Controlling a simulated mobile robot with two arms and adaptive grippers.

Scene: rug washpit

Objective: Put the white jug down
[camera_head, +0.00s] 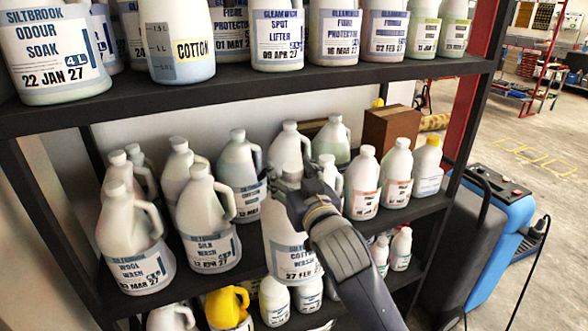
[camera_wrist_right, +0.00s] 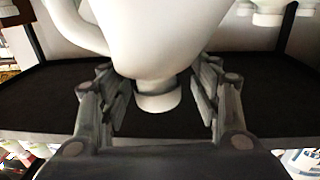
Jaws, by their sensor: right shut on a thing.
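The white jug (camera_head: 285,225), with a blue-grey label reading "Cotton Wash", is upright at the middle shelf. Its base overlaps the front edge of that shelf in the head view; I cannot tell whether it touches the board. My right gripper (camera_head: 288,184) is shut on the jug's upper part and hides its neck and some of its side. In the right wrist view the jug (camera_wrist_right: 150,35) fills the top middle, its cap (camera_wrist_right: 158,97) between the fingers (camera_wrist_right: 160,88). My left gripper is not in view.
Other white jugs crowd the middle shelf (camera_head: 185,283), with Silk Wash (camera_head: 205,215) at left and smaller orange-labelled jugs (camera_head: 364,180) at right. A brown box (camera_head: 392,130) stands behind. An upper shelf (camera_head: 230,83) hangs overhead. A blue machine (camera_head: 505,215) stands right.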

